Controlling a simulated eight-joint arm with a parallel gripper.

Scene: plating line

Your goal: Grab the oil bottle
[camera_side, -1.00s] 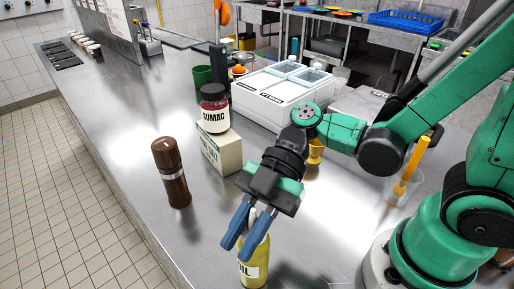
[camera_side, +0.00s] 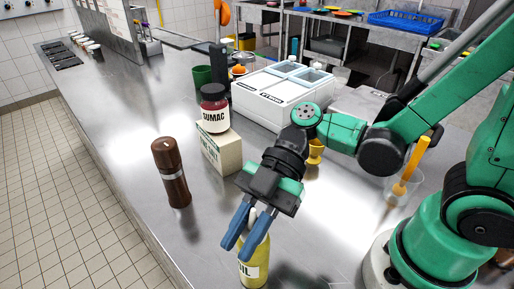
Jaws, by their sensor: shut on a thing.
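The oil bottle (camera_side: 256,268) is yellow with a white label that reads "IL" in the visible part. It stands upright on the steel counter at the bottom middle of the side view. My gripper (camera_side: 239,247) comes down from above with its blue fingers at the bottle's upper part. The fingers are shut on the bottle around its neck area. They hide part of the neck and shoulder.
A brown pepper mill (camera_side: 172,174) stands to the left. A sumac jar (camera_side: 215,110) sits on a cream box (camera_side: 219,152) behind. A white container (camera_side: 282,98) is farther back. A small yellow cup (camera_side: 315,153) and a clear container (camera_side: 399,186) stand to the right.

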